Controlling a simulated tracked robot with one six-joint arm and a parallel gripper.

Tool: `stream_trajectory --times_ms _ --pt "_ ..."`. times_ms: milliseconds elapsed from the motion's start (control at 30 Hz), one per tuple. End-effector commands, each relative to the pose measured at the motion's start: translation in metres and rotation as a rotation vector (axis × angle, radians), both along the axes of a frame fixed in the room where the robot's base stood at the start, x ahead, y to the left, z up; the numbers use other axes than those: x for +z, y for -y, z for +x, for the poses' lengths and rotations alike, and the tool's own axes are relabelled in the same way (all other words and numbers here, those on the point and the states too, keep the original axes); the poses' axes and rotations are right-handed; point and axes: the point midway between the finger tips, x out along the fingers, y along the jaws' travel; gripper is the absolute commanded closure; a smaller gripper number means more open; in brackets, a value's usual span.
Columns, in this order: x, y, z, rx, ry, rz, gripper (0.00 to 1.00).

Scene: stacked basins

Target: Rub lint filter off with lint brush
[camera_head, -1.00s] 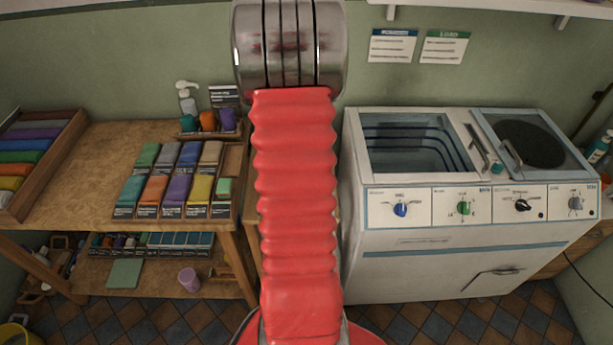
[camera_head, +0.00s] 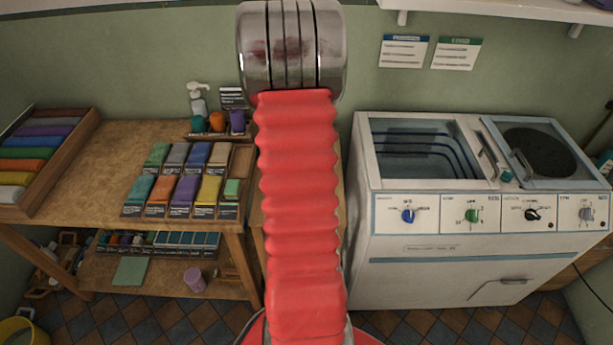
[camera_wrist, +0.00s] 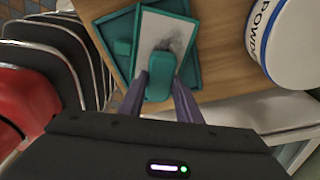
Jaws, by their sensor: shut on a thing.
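In the wrist view, my gripper (camera_wrist: 160,94) has two purple fingers shut on a rounded teal piece (camera_wrist: 161,76) that looks like the lint brush. Beyond its tip lies a white panel with a teal edge and a grey, lint-like smudge (camera_wrist: 164,31), seemingly the lint filter. The piece overlaps the panel's near end; I cannot tell whether they touch. A teal tray-like frame (camera_wrist: 113,45) lies under and beside the panel on a wooden surface. In the head view, my red arm hides the gripper and these things.
A white powder tub (camera_wrist: 286,45) stands close on the right in the wrist view. Dark curved-edged slabs, probably my arm, fill the left. In the head view, a twin-tub washer (camera_head: 470,245) stands right, and a wooden table (camera_head: 115,150) with folded cloths stands left.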

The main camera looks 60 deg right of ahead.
Motion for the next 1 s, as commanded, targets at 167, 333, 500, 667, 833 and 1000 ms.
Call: stream_trajectory --times_ms 167,333,500,667,833,1000 --pt "-0.001 0.0 0.009 -0.001 0.0 0.001 0.94" --pt "-0.001 0.0 0.009 -0.001 0.0 0.002 0.94" --pt "-0.002 -0.001 0.01 -0.001 0.0 0.003 0.94" --pt "-0.001 0.0 0.017 0.001 0.0 0.003 0.94" --pt "0.001 0.0 0.028 0.001 0.001 0.003 0.94" --pt "0.001 0.001 0.033 -0.001 0.0 0.003 0.94"
